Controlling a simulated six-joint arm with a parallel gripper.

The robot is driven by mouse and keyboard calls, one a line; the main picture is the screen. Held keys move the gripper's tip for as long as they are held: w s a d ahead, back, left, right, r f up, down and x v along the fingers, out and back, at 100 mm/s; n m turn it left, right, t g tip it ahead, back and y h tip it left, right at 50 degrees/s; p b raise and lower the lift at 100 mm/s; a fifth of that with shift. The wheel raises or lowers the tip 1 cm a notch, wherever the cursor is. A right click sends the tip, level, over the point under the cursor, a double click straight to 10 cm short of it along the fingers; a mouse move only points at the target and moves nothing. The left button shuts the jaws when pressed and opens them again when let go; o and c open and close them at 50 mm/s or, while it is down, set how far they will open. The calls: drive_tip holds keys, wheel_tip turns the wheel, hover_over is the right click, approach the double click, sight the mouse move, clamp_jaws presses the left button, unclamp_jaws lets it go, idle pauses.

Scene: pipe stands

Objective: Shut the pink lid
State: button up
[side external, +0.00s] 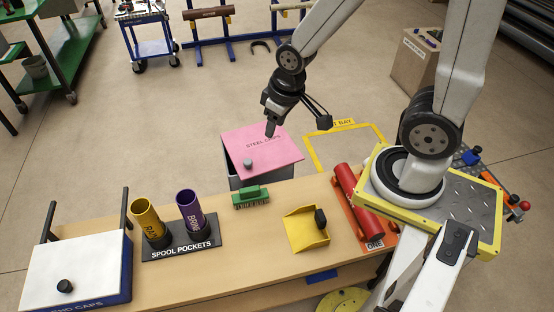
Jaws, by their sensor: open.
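The pink lid (285,154), lettered STEEL CAPS with a grey knob near its front left, is over a dark grey box (272,174) behind the table. The lid looks raised, with a dark gap under its left side; its exact angle is hard to tell. My gripper (298,127) is open, its fingers spread wide. One fingertip overlaps the lid's back part in the picture, and the other is right of the lid. I cannot tell whether the fingertip touches the lid. No object shows between the fingers.
On the table (210,268) are a green brush (251,197), yellow dustpan (304,229), red pipe (357,200), and yellow (148,220) and purple (189,214) tubes in pockets. A white-lidded box (75,268) stands left.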

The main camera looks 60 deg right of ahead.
drive_tip(key=shift+w+d+f, duration=0.1)
drive_tip(key=shift+w, duration=0.1)
drive_tip(key=c, duration=0.4)
drive_tip(key=shift+w+d+f, duration=0.2)
drive_tip(key=shift+w, duration=0.05)
clamp_jaws()
drive_tip(key=w+d+f+m+t, duration=0.25)
drive_tip(key=w+d+f, duration=0.25)
drive_tip(key=d+f, duration=0.4)
drive_tip(key=w+d+f+m+t, duration=0.1)
drive_tip(key=w+d+f+m, duration=0.5)
drive_tip(key=f, duration=0.5)
drive_tip(key=s+d+f+t, duration=0.1)
drive_tip(key=s+d+f, duration=0.2)
drive_tip(key=f, duration=0.6)
drive_tip(key=shift+s+d+m, duration=0.15)
drive_tip(key=shift+s+m, duration=0.3)
drive_tip(key=shift+s, duration=0.05)
